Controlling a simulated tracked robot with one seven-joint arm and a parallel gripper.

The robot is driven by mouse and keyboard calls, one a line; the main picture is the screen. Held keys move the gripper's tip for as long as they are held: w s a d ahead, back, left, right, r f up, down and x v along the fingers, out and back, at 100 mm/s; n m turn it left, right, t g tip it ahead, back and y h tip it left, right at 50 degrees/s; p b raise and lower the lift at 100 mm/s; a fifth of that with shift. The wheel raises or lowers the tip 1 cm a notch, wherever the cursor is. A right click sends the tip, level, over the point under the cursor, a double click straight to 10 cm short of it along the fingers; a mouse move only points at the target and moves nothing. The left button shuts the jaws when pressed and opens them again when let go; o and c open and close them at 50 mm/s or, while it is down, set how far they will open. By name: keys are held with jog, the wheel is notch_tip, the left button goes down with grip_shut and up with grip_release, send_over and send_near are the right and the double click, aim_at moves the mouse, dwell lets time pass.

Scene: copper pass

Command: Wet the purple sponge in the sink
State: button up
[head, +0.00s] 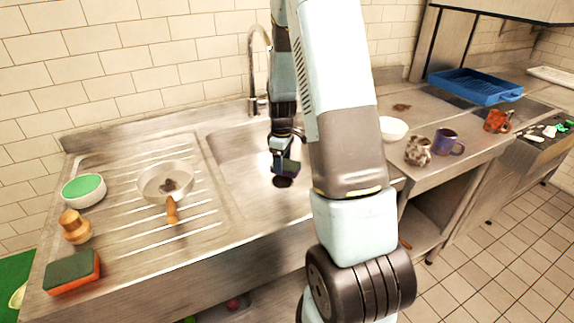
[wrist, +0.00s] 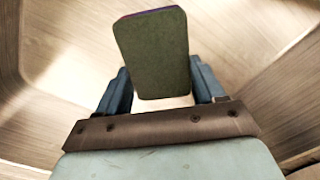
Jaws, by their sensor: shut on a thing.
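My gripper (head: 285,168) is down inside the sink basin (head: 228,150), below the tap (head: 252,75). In the wrist view my gripper (wrist: 160,92) is shut on a sponge (wrist: 152,50). The sponge's dark green-grey face fills the view between the two blue fingers, and a thin purple edge shows along its top. In the head view the purple sponge (head: 287,167) is small and dark between the fingers. The basin floor (wrist: 70,60) lies beyond it in the wrist view. My arm hides the right part of the sink. I cannot tell whether water runs.
Left on the drainboard are a pan (head: 165,182), a green-filled bowl (head: 83,189), a wooden object (head: 75,226) and an orange-and-green sponge (head: 72,272). Right of my arm stand a white bowl (head: 392,129), mugs (head: 448,141) and a blue tray (head: 475,86). Basin walls enclose the gripper.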

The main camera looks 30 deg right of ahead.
jog(key=shift+r, duration=6.2)
notch_tip(320, 180, up, 4)
jog(key=shift+f, duration=0.1)
